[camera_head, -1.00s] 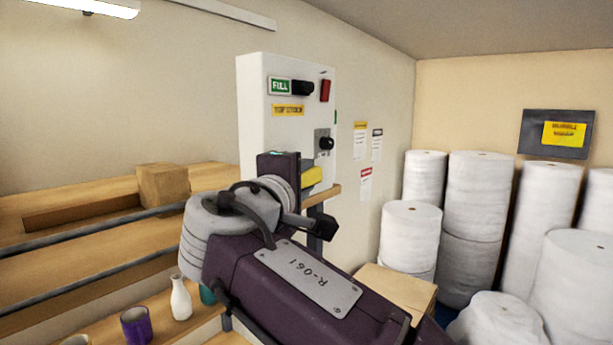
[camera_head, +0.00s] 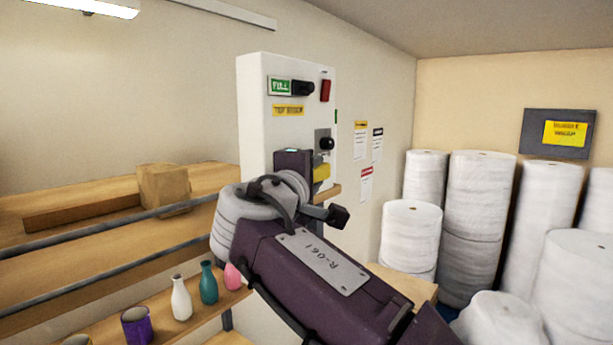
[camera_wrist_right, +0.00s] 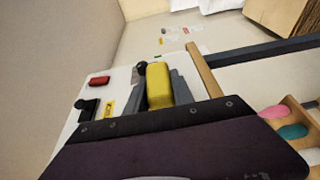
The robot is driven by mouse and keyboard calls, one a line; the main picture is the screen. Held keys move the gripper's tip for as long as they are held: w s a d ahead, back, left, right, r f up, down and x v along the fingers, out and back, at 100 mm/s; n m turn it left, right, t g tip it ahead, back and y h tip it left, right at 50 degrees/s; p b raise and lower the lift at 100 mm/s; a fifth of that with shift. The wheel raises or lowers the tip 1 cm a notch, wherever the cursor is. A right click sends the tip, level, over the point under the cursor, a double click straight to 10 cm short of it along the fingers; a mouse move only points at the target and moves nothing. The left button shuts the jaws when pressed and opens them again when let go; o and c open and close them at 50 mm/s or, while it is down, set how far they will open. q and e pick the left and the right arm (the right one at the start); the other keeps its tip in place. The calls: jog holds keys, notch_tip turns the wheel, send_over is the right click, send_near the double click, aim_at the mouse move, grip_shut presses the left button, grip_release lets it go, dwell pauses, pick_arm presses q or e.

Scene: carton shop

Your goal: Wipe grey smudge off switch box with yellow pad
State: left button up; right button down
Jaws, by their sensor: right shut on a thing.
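The white switch box (camera_head: 265,130) stands against the wall in the head view, with a green FILL label, a yellow label, a red switch and black knobs. It also fills the left middle of the right wrist view (camera_wrist_right: 118,78). My right gripper (camera_wrist_right: 159,88) is shut on the yellow pad (camera_wrist_right: 158,85). In the head view the pad (camera_head: 321,172) shows at the box's lower right, just past my wrist. I cannot tell whether the pad touches the box face. No grey smudge can be made out; my arm hides the lower part of the box. My left gripper is not in view.
A wooden shelf (camera_head: 90,235) with a carton (camera_head: 163,187) lies left of the box. Vases, one white (camera_head: 181,298), one teal (camera_head: 208,284), one pink (camera_head: 232,276), stand below. White rolls (camera_head: 478,220) fill the right side.

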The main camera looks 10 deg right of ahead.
jog(key=shift+w+d+r, duration=0.1)
jog(key=shift+w+d, duration=0.8)
jog(key=shift+d, duration=0.15)
jog(key=shift+w+d, duration=0.35)
jog(key=shift+d, duration=0.1)
jog(key=shift+a, duration=0.1)
jog(key=shift+s+a, duration=0.75)
jog(key=shift+a, duration=0.25)
jog(key=s+a, duration=0.1)
jog(key=a, duration=0.1)
jog(key=s+a, duration=0.2)
jog(key=shift+s+b, duration=0.15)
jog(key=shift+b, duration=0.25)
